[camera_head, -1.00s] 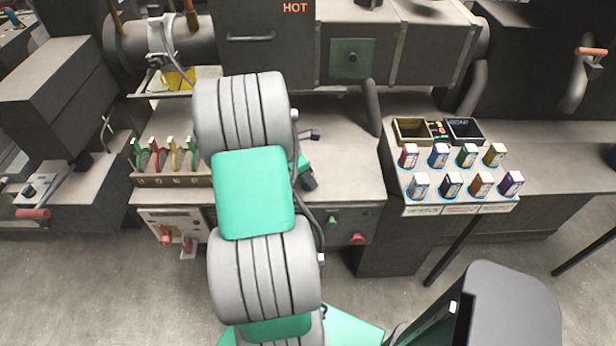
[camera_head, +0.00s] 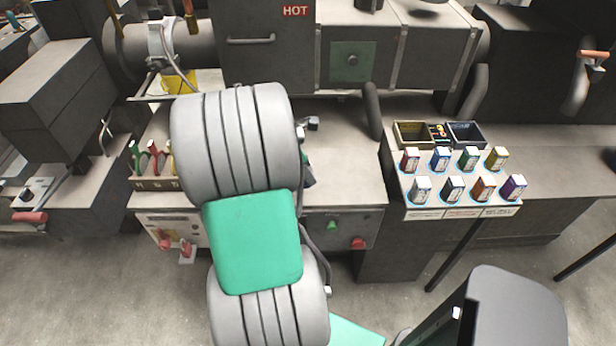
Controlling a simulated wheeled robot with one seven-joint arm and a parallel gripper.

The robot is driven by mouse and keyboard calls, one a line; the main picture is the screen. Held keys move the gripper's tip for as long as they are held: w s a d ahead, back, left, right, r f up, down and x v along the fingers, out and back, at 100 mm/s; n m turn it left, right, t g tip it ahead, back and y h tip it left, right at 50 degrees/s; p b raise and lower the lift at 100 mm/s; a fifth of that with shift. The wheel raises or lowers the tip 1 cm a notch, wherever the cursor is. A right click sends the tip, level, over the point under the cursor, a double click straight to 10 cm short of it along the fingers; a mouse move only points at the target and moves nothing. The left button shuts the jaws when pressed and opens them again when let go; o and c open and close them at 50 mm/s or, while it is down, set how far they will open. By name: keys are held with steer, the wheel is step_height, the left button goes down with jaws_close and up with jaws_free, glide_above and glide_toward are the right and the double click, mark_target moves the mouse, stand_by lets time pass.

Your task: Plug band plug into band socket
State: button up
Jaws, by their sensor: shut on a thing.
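A silver band (camera_head: 156,42) is clamped around the grey barrel (camera_head: 130,46) at the upper left. A small fitting (camera_head: 154,61) sits at the band's lower edge; I cannot tell whether it is the band socket. A thin grey cable (camera_head: 179,72) hangs from the band area and drops behind my arm. My large grey and green arm crosses the middle of the view and hides my gripper and whatever it holds. I cannot make out the band plug. A small dark part (camera_head: 313,123) and a bit of green and dark (camera_head: 308,176) show at the arm's right edge.
A bench (camera_head: 345,180) stands under the machine, with a rack of coloured-handled tools (camera_head: 150,182) at left, partly covered by my arm. A sloped stand (camera_head: 405,200) holds several coloured boxes at right. A HOT label (camera_head: 295,10) marks the machine housing. A yellow item (camera_head: 178,82) shows under the barrel.

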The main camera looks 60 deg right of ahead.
steer(key=s+a+r, duration=0.2)
steer(key=a+r, duration=0.4)
steer(key=a, duration=0.4)
steer(key=shift+s+a, duration=0.2)
steer(key=shift+a, duration=0.15)
steer(key=shift+r, duration=0.1)
